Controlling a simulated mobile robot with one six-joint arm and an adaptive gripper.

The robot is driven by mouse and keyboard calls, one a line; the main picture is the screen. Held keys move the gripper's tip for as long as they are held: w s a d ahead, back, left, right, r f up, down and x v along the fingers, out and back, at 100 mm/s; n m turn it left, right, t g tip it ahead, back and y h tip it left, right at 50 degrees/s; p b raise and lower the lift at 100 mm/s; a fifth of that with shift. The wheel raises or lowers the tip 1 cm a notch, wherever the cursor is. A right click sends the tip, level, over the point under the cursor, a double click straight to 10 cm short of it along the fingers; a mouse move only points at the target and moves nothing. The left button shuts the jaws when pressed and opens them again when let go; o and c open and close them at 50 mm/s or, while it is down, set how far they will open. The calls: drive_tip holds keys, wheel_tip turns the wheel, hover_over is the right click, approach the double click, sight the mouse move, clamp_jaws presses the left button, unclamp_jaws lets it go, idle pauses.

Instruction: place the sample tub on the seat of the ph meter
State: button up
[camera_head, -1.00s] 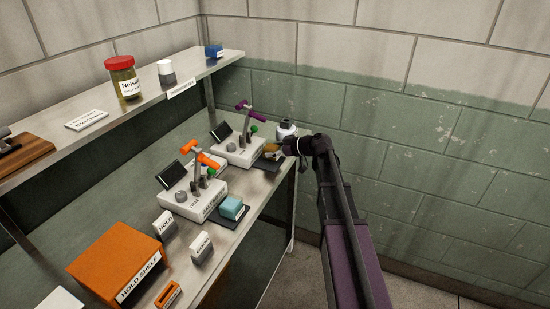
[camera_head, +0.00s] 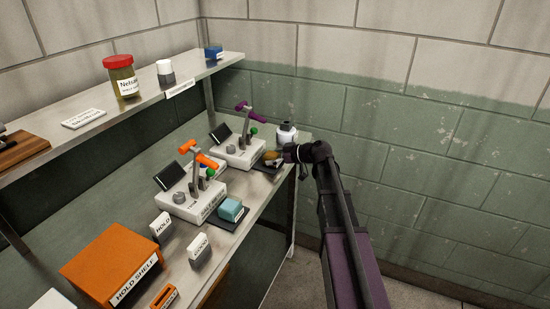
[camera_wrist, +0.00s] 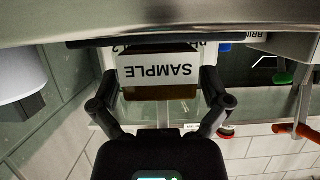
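The sample tub, brownish yellow with a white SAMPLE label, is between my fingers in the wrist view (camera_wrist: 160,68), where the scene appears upside down. My gripper (camera_wrist: 160,82) has a finger against each side of it and appears shut on it. In the head view the tub (camera_head: 271,155) is at the black seat (camera_head: 266,167) of the far white meter (camera_head: 239,152), which has a purple arm. My gripper (camera_head: 286,153) reaches it from the right. The tub looks upright, at or just above the seat; I cannot tell whether it touches.
A nearer white meter (camera_head: 190,203) with an orange arm has a teal block (camera_head: 231,209) on its seat. A white bottle (camera_head: 287,133) stands close behind my gripper. An orange hold shelf (camera_head: 112,262) is at front left. The upper shelf (camera_head: 135,112) holds jars.

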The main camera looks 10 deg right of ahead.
drive_tip(key=shift+r, duration=0.1)
idle(0.3)
drive_tip(key=shift+r, duration=0.15)
drive_tip(key=p+v, duration=0.5)
drive_tip(key=v, duration=0.7)
idle(0.4)
drive_tip(key=s+a+f+m+g+h, duration=0.45)
drive_tip(key=s+a+f, duration=0.35)
drive_tip(key=s, duration=0.3)
drive_tip(key=s+f+m+g+h, duration=0.3)
drive_tip(key=s+m+h, duration=0.3)
drive_tip(key=s, duration=0.5)
drive_tip(key=shift+s+a+f, duration=0.2)
drive_tip(key=shift+s+f, duration=0.05)
drive_tip(key=shift+f, duration=0.05)
